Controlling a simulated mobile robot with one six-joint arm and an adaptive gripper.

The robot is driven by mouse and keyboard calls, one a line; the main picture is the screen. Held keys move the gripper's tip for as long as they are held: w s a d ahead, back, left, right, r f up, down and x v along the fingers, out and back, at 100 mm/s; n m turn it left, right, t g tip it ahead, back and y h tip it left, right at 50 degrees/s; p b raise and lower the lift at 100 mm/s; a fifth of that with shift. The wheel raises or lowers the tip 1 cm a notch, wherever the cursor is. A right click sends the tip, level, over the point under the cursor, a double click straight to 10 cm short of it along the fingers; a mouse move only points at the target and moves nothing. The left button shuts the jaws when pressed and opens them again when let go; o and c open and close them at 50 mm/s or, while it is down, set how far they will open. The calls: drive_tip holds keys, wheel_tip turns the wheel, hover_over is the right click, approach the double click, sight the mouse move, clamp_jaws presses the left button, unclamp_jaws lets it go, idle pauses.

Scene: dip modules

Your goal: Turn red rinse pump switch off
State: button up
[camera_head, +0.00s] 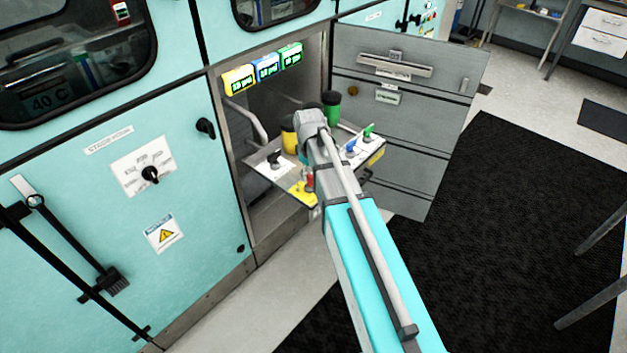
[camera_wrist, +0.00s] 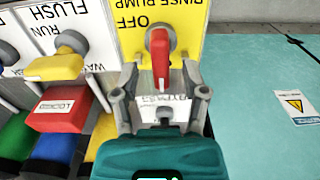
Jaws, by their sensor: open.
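The red rinse pump switch (camera_wrist: 161,60) is a lever on a round grey base. It stands on a yellow plate (camera_wrist: 188,15) whose "RINSE PUMP" and "OFF" lettering appears upside down in the wrist view. The lever extends down the picture from its base. My gripper (camera_wrist: 161,76) is open, with one finger on each side of the lever and visible gaps between. A red part (camera_head: 309,180) shows beside my arm in the head view, where my gripper is mostly hidden.
A yellow switch (camera_wrist: 53,67) and a red labelled block (camera_wrist: 57,107) lie left of my gripper. Blue (camera_head: 351,147) and green (camera_head: 368,131) switches stand along the panel. An open grey door (camera_head: 400,120) is to the right; black mat (camera_head: 510,220) covers the floor.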

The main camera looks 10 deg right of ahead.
drive_tip(key=shift+f+b, duration=0.5)
drive_tip(key=shift+f, duration=0.25)
